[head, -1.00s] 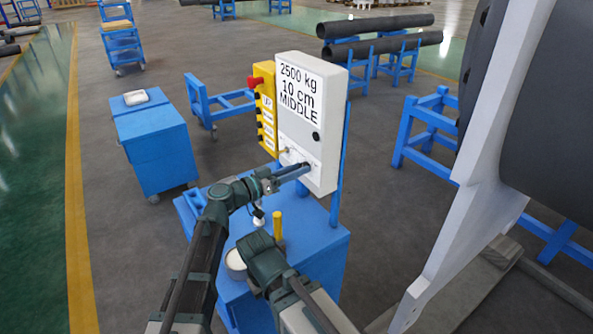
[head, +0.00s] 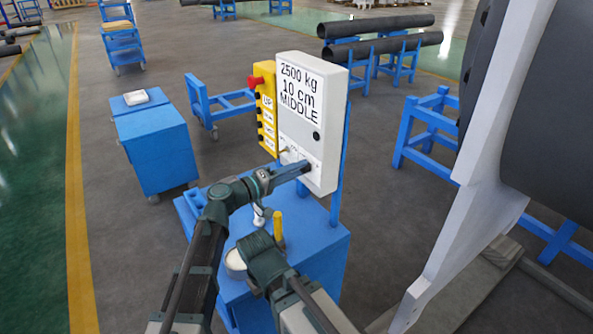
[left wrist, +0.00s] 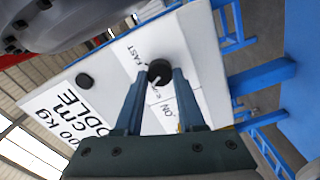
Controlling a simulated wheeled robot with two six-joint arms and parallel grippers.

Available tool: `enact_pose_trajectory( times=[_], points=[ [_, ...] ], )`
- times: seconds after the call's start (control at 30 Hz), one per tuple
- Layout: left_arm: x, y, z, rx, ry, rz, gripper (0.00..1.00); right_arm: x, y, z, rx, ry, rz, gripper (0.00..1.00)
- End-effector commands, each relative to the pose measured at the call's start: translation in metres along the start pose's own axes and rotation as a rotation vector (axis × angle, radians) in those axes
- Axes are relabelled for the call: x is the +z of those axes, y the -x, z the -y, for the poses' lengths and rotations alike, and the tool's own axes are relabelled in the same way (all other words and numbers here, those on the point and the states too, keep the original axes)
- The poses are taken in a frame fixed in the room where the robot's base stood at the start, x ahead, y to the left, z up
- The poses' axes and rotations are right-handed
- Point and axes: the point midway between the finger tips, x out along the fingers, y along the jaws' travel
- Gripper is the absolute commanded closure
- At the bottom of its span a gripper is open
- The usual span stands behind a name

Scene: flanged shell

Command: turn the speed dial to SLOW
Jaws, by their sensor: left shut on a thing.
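The control box (head: 312,125) stands upright on a blue stand, and its sign reads 2500 kg, 10 cm, MIDDLE. The speed dial (left wrist: 159,69) is a round black knob with a white pointer mark, on a white label on the lower part of the box face. The word FAST shows beside it in the left wrist view; the other lettering close to the knob is partly hidden. My left gripper (head: 307,168) is shut on the dial, one fingertip on each side. My right gripper (head: 262,250) is low over the blue cabinet; its fingers cannot be made out.
A yellow button box (head: 265,110) with a red knob is on the left of the control box. A yellow upright handle (head: 278,226) and a round white-topped pot (head: 235,259) are on the blue cabinet (head: 318,260) by my right arm. A large white flange (head: 480,190) stands at right.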

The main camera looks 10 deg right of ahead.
Motion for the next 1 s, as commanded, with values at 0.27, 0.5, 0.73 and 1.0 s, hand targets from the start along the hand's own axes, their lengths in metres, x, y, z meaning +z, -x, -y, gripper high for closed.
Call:
enact_pose_trajectory(
  times=[0.27, 0.5, 0.73, 1.0],
  points=[
    [-0.0001, 0.0004, 0.001, -0.001, 0.193, 0.0, 1.0, 0.0, -0.0006, 0.0001, 0.0, 0.0, 0.0, 1.0],
    [0.0, 0.0004, 0.0012, -0.002, 0.295, 0.0, 1.0, -0.0001, -0.0009, 0.0001, 0.0, 0.0, 0.0, 1.0],
    [0.0001, 0.0004, 0.0014, -0.002, 0.335, -0.001, 1.0, -0.0001, -0.001, 0.0001, 0.0, 0.0, 0.0, 1.0],
    [0.0001, 0.0004, 0.0014, -0.002, 0.343, -0.001, 1.0, -0.0001, -0.001, 0.0001, 0.0, 0.0, 0.0, 1.0]
  ],
)
